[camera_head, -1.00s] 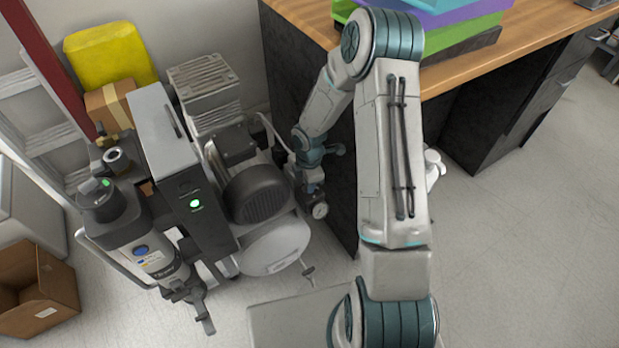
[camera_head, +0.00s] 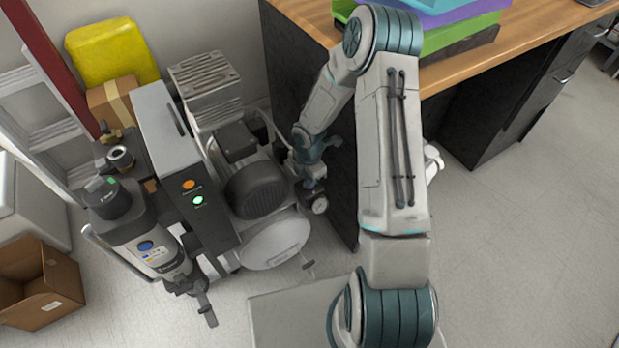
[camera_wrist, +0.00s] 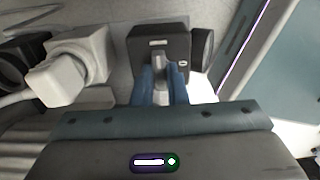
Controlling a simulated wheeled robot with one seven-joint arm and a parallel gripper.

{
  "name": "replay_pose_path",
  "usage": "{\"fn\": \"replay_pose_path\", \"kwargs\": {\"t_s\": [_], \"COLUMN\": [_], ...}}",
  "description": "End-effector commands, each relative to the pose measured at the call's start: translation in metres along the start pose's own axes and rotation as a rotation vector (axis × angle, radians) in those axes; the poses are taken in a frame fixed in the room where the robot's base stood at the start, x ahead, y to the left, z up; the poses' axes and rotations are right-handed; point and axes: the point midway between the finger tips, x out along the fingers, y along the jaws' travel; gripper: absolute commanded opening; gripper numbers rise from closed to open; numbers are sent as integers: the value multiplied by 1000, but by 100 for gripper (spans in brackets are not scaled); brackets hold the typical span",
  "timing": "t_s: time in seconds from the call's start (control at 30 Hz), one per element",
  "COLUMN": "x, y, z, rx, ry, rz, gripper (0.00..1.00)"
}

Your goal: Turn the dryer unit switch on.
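The dryer unit (camera_head: 185,175) is the tall box with a grey top and dark front at the left. An orange lamp (camera_head: 189,184) and a green lamp (camera_head: 198,200) are lit on its front. My gripper (camera_head: 311,180) reaches down beside the compressor, by the desk's side. In the wrist view, its two blue fingers (camera_wrist: 162,85) stand close on both sides of a grey switch lever (camera_wrist: 160,62) on a small black box (camera_wrist: 178,45) and appear shut on it. The exact contact is hidden.
A round gauge (camera_head: 320,205) hangs next to the gripper. The compressor motor (camera_head: 258,190) and white tank (camera_head: 276,244) are to its left. The wooden-topped desk (camera_head: 455,70) stands close on the right. Open floor (camera_head: 530,240) lies at the lower right.

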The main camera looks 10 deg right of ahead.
Motion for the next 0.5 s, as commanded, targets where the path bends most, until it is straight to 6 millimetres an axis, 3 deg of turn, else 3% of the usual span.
{"fn": "replay_pose_path", "kwargs": {"t_s": [0.03,0.1,0.37,0.5], "x": [0,0,-1,-14], "y": [1,1,0,1], "z": [1,0,0,0], "rx": [-2,-2,-1,-1], "ry": [-1,-1,-1,-1], "rz": [2,2,1,4], "gripper": [24,35,35,35]}}
